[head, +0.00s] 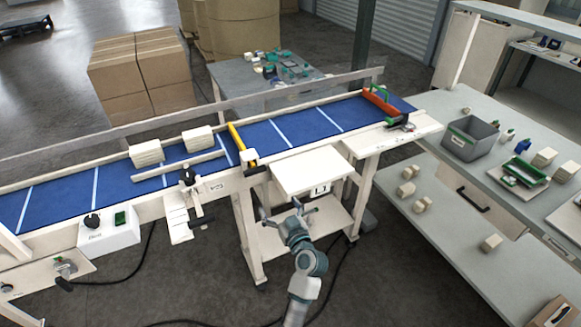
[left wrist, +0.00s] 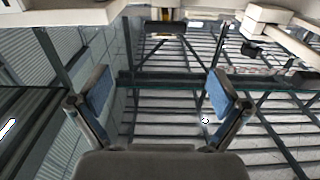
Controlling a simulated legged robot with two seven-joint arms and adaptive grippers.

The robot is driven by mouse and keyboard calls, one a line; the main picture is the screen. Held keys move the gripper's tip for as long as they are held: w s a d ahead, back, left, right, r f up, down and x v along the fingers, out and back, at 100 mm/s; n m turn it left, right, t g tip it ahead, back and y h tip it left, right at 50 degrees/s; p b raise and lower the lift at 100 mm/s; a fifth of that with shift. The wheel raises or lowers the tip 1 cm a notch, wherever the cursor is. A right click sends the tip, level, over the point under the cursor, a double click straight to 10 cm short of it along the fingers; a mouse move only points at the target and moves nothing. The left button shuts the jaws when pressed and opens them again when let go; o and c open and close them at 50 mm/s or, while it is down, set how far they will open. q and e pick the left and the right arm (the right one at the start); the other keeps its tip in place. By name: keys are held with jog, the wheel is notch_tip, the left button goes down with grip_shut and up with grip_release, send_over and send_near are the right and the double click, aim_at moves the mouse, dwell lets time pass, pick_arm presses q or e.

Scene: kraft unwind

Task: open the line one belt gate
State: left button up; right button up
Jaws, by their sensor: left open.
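A blue conveyor belt (head: 290,130) in a cream frame runs from lower left to upper right in the head view. A yellow bar (head: 236,137) lies across it near the middle, with a pale block at its near end. An orange bar (head: 380,106) with a green handle (head: 384,91) lies across the belt's right end. I cannot tell which bar is the line one gate. My left gripper (head: 281,209) is open in front of the belt frame, below the yellow bar and apart from both bars. In the left wrist view its blue-padded fingers (left wrist: 158,95) are spread with nothing between them.
A white panel (head: 307,172) juts out from the frame just above my left gripper. Cream blocks (head: 147,153) sit on the belt at left. A control box (head: 108,231) is on the near side. A workbench with a grey bin (head: 470,138) stands at right.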

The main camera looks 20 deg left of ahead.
pick_arm(q)
jog(key=b, duration=0.1)
send_near(257, 172)
jog(key=s+a+x, duration=0.1)
jog(key=x, duration=0.3)
jog(key=w+a, duration=0.1)
jog(key=w, duration=0.2)
jog(key=w+a+b, duration=0.1)
jog(key=shift+w+a+r, duration=0.1)
jog(key=shift+w+a, duration=0.05)
jog(key=shift+a, duration=0.2)
jog(key=shift+w+a+r, duration=0.1)
jog(key=shift+w+a, duration=0.15)
jog(key=shift+w, duration=0.25)
jog(key=shift+w+a+f, duration=0.1)
jog(key=shift+a+f, duration=0.15)
jog(key=shift+a, duration=0.75)
jog(key=shift+c, duration=0.3)
jog(key=shift+a, duration=0.1)
jog(key=c, duration=0.8)
jog(key=shift+d+r, duration=0.15)
jog(key=shift+d, duration=0.4)
jog(key=c, duration=0.7)
jog(key=shift+r, duration=0.15)
pick_arm(e)
jog(key=w+r, duration=0.4)
jog(key=shift+a+r, duration=0.35)
